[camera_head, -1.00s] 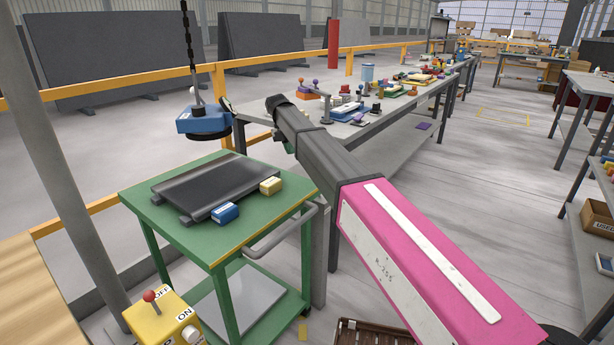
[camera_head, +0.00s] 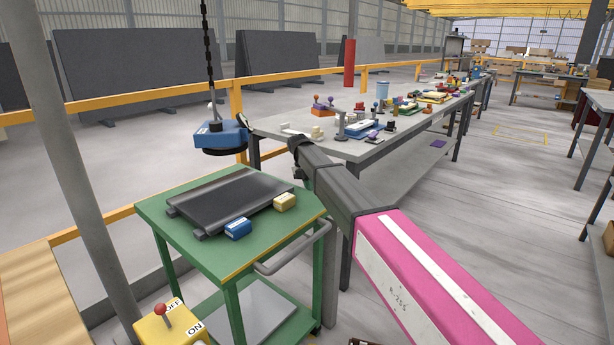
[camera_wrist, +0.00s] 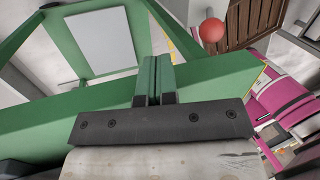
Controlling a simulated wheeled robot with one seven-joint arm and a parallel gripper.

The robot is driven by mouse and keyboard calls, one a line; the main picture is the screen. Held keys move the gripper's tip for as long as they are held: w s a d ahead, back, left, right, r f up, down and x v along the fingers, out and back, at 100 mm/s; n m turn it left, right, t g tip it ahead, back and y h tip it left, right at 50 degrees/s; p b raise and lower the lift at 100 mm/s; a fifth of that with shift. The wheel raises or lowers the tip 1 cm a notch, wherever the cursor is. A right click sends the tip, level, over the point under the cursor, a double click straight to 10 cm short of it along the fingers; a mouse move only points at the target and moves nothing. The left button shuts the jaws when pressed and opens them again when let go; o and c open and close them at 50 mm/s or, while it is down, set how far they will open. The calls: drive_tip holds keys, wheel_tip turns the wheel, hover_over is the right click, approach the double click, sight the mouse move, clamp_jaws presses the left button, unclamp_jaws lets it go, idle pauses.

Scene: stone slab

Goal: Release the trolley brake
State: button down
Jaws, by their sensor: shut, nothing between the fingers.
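The green trolley (camera_head: 190,255) stands at the left in the head view, a dark slab-like plate (camera_head: 230,198) on its top and a bent grey handle (camera_head: 290,250) at its right end. In the wrist view the trolley's green frame (camera_wrist: 60,130) lies close beyond my gripper. My gripper (camera_wrist: 156,62) is shut and empty, its two green fingers side by side over the trolley's green edge. I cannot make out the brake for certain.
A blue lifting device (camera_head: 220,135) hangs on a chain above the trolley's far side. A yellow OFF/ON box (camera_head: 165,330) with a red-knobbed lever stands at the near left. A long cluttered workbench (camera_head: 370,150) runs behind my arm. The floor at right is mostly clear.

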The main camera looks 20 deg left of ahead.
drive_tip(key=shift+s+d+f, duration=0.15)
drive_tip(key=shift+d+f, duration=0.15)
drive_tip(key=shift+d, duration=0.4)
drive_tip(key=shift+s+d+f, duration=0.1)
drive_tip(key=shift+d+f, duration=0.15)
drive_tip(key=shift+d, duration=0.4)
drive_tip(key=shift+s+d+f, duration=0.15)
drive_tip(key=shift+d+f, duration=0.15)
drive_tip(key=shift+d, duration=0.4)
drive_tip(key=shift+s+d+r+t+y, duration=0.1)
drive_tip(key=shift+d+r+t+y, duration=0.15)
drive_tip(key=shift+y, duration=0.35)
